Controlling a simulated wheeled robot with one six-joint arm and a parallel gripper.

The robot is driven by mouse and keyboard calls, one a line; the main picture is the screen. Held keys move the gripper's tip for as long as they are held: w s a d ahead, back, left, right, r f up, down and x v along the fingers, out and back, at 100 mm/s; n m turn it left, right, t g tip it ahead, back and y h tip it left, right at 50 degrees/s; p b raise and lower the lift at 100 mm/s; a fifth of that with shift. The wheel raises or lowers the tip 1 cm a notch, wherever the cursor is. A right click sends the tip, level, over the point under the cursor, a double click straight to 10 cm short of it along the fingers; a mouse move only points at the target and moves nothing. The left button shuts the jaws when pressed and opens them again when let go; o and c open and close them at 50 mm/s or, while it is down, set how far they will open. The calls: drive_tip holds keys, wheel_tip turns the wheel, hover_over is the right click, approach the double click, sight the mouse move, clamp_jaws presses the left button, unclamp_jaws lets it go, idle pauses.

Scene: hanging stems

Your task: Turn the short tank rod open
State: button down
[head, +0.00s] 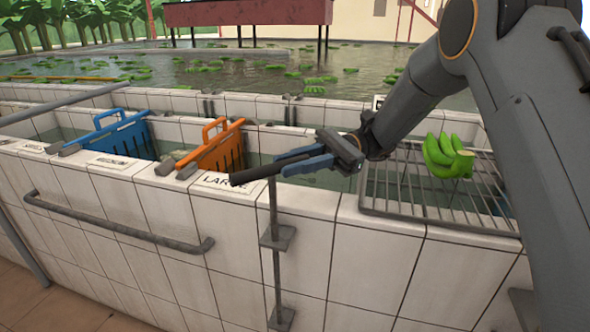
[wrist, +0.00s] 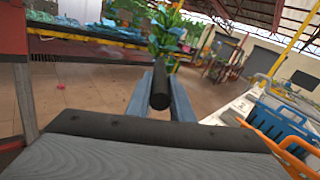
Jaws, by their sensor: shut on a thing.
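The short tank rod (head: 277,267) stands upright against the tiled tank front, held by brackets, below the LARGE label. Its black handle (head: 254,175) lies crosswise at the top, pointing left and toward the viewer. My gripper (head: 289,163) is shut on this handle, its blue fingers on either side of it. In the wrist view the handle's dark round end (wrist: 160,88) shows between the blue fingers of my gripper (wrist: 161,100). The part of the handle inside the fingers is hidden.
A blue slotted gate (head: 122,137) and an orange one (head: 215,150) stand in the tank channels left of my gripper. A rack (head: 405,195) with green bananas (head: 440,155) is at the right. A grey rail (head: 115,228) runs along the tiled wall.

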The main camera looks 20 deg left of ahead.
drive_tip(key=shift+w+a+n+g+h, duration=0.1)
drive_tip(key=shift+a+n+g+h, duration=0.05)
drive_tip(key=shift+n+g+h, duration=0.4)
drive_tip(key=c, duration=1.6)
unclamp_jaws()
drive_tip(key=shift+o, duration=0.2)
drive_tip(key=shift+r, duration=0.1)
